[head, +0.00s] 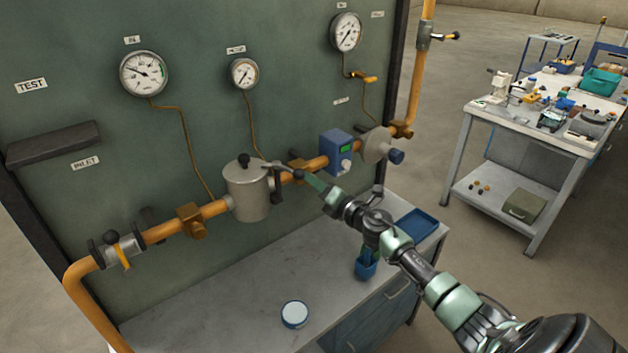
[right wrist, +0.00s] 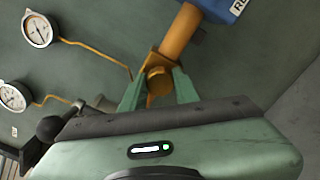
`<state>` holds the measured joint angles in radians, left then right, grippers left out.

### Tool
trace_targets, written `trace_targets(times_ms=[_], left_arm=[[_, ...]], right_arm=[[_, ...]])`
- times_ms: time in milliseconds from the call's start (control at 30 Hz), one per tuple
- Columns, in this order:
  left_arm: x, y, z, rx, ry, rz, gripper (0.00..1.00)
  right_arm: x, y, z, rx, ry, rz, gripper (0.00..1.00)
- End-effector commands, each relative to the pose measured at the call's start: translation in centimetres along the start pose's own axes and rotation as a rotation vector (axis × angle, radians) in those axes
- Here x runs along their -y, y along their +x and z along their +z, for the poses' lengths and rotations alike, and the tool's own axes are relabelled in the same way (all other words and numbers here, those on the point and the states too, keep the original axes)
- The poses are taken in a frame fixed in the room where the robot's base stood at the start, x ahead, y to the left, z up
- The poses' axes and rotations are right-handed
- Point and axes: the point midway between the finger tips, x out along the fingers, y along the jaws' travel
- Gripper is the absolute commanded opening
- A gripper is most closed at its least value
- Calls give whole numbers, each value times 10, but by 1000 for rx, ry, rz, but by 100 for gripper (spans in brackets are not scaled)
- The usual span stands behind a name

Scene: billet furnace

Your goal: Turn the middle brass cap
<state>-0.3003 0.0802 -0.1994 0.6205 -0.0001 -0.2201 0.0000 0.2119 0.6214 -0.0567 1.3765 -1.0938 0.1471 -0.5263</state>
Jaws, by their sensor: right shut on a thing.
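The middle brass cap (right wrist: 158,80) shows in the right wrist view as a hexagonal brass end, on a brass fitting in the orange pipe. My right gripper (right wrist: 159,90) has its two green fingers on either side of the cap and is shut on it. In the head view my right gripper (head: 307,177) reaches in from the lower right to the pipe. The brass fitting (head: 297,159) shows just behind it there, while the cap's face is mostly hidden by the fingers. My left gripper is in no view.
A grey canister (head: 247,190) with a black-knobbed lever stands close left of my right gripper. A blue meter box (head: 337,152) and a round flanged part (head: 377,147) are to the right. Below, the bench (head: 215,303) bears a round white-topped tin (head: 295,314) and has free room.

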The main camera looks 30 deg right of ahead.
Motion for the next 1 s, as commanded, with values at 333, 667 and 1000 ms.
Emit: trace_targets(times_ms=[333,667,1000], left_arm=[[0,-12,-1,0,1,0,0],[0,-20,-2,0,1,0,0],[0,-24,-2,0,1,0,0]], right_arm=[[0,0,1,1,331,-2,0],[1,0,0,0,608,-2,0],[1,0,0,0,777,-1,0]])
